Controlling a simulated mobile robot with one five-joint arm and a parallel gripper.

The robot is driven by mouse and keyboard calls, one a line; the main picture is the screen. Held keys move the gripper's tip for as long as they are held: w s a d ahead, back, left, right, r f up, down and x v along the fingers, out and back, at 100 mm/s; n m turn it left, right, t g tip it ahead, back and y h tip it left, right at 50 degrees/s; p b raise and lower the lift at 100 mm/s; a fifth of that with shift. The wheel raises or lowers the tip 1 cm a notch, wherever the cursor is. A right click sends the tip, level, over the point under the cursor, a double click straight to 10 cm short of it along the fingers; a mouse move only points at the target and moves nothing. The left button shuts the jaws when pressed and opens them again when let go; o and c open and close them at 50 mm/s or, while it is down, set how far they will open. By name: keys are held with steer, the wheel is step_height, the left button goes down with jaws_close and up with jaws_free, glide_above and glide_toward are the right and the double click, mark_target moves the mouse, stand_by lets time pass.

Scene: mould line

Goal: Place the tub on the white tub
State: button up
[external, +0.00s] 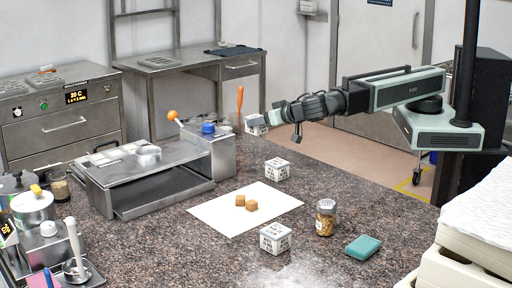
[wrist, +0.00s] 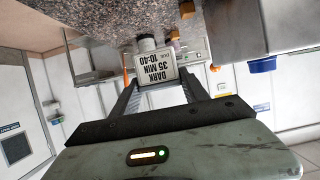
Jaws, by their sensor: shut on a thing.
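My gripper (external: 267,120) is shut on a small tub (external: 256,125) and holds it in the air above the far edge of the counter. In the wrist view the held tub (wrist: 158,69) sits between the two fingers (wrist: 160,88), and its label reads "DARK 35 MIN 10-40". A white tub (external: 277,169) with dark print stands on the counter, below and slightly right of my gripper. A second white tub (external: 275,238) with dark print stands nearer the front. Both are upright and apart from my gripper. I cannot tell which of them is the task's white tub.
A shaker jar (external: 326,218) and a teal block (external: 363,246) are at the right. A metal machine (external: 150,180) with an orange-knobbed lever stands left. Counter right of the farther tub is clear.

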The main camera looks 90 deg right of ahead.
steer(key=shift+a+f, duration=0.1)
steer(key=w+a+r+n+t+y+p, duration=0.1)
steer(key=a+n+y, duration=0.1)
steer(key=a, duration=1)
steer(key=shift+w+a+r+t+p, duration=0.3)
steer(key=shift+r, duration=0.05)
steer(key=a+n+y, duration=0.1)
steer(key=a, duration=0.4)
steer(key=a+r+n+t+y+p, duration=0.1)
steer(key=a, duration=0.4)
steer(key=s+a+n, duration=0.1)
steer(key=a, duration=0.4)
steer(key=shift+a+r+y+p, duration=0.15)
steer(key=shift+a+y+p, duration=0.2)
steer(key=shift+y, duration=0.05)
jaws_close()
steer(key=s+a+r+n+y+p, duration=0.1)
steer(key=s+a, duration=0.3)
steer(key=a, duration=0.7)
steer(key=s+a+r+n+t+y+p, duration=0.1)
steer(key=s+a+n+y, duration=0.1)
steer(key=a, duration=0.9)
steer(key=shift+s+a+r+n+y, duration=0.15)
steer(key=shift+s+r+n+y, duration=0.2)
steer(key=shift+s+y, duration=0.65)
steer(key=shift+s+f, duration=0.1)
